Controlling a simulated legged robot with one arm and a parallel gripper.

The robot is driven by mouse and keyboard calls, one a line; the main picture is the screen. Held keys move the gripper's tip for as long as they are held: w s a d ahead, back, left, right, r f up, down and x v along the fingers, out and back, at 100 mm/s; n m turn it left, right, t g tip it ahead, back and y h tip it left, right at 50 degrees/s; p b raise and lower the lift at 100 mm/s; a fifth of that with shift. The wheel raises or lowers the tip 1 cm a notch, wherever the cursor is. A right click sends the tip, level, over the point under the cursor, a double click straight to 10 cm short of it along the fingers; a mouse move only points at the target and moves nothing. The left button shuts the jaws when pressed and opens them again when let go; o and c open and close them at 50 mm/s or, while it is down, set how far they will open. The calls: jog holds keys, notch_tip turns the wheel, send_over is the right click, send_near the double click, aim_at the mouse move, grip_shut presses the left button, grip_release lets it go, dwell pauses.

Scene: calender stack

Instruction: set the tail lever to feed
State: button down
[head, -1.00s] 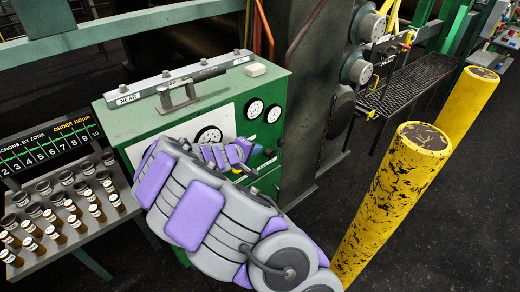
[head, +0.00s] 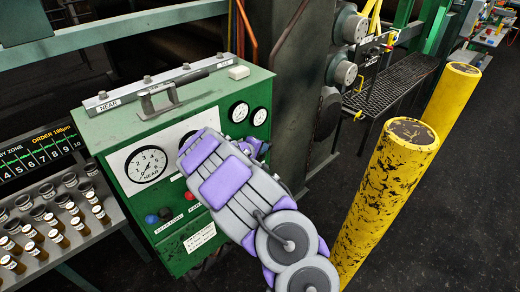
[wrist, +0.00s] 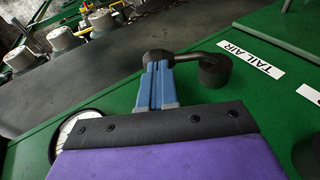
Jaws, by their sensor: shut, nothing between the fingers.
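The tail lever (wrist: 196,57) shows in the wrist view as a dark bent arm. It runs from a round black hub (wrist: 213,72) to a black knob at its left end. A white label reading TAIL AIR (wrist: 251,57) is to the right of the hub on the green panel. My gripper (wrist: 156,72) has its blue fingers together with nothing between them. Their tips are at the knob and appear to touch it; exact contact is unclear. In the head view my arm hides the lever and most of the gripper beside the green cabinet (head: 200,252).
The cabinet front carries a NEAR dial (head: 147,164), two smaller gauges, and blue and red buttons. Two worn yellow posts (head: 385,190) stand to the right. A rack of small bottles (head: 45,225) is at the left.

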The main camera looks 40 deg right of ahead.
jog(key=shift+d+r+y+p, duration=0.1)
jog(key=shift+d+y+p, duration=1.15)
jog(key=shift+p, duration=0.7)
jog(key=shift+a, duration=0.35)
jog(key=p+v, duration=0.1)
jog(key=v, duration=1.2)
jog(key=shift+r, duration=0.2)
jog(key=shift+w+a, duration=0.15)
jog(key=shift+a, duration=0.05)
